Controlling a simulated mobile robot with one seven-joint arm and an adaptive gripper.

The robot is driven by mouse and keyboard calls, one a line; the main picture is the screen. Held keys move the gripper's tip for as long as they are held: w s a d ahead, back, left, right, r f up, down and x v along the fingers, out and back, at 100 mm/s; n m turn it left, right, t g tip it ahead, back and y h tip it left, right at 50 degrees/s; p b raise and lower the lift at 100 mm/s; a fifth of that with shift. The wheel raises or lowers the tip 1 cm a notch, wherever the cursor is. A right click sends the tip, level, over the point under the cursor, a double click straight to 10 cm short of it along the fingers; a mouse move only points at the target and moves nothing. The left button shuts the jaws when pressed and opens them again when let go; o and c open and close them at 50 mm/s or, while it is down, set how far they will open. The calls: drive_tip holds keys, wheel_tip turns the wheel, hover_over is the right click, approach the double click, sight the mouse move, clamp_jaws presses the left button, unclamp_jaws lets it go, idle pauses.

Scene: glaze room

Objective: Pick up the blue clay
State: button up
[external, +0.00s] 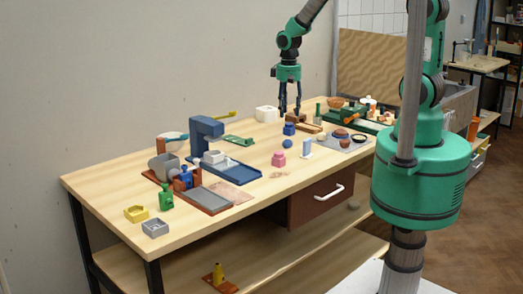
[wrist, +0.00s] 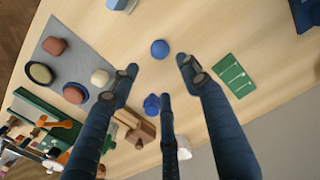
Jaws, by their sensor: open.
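A small round blue ball of clay (external: 287,144) lies on the wooden table, in front of a blue knobbed piece (external: 289,129). In the wrist view the blue clay (wrist: 159,49) is near the top middle, just beyond the fingertips, and the blue knobbed piece (wrist: 152,105) is partly behind a finger. My gripper (external: 290,112) points down above the table, close to the blue knobbed piece in the picture. In the wrist view my gripper (wrist: 157,68) has its fingers spread and nothing between them. The clay is fully visible and untouched.
A grey mat (wrist: 58,59) with brown and pale lumps and a bowl lies to one side. A wooden block (wrist: 136,128) and a green card (wrist: 234,76) are nearby. A pink piece (external: 278,159) and a blue-and-white piece (external: 307,148) stand in front. Bare tabletop surrounds the clay.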

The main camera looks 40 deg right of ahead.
sight(288, 148)
drive_tip(key=shift+f, duration=0.1)
drive_tip(key=shift+f+b, duration=4.35)
drive_tip(key=shift+f, duration=2.45)
drive_tip(key=c, duration=0.6)
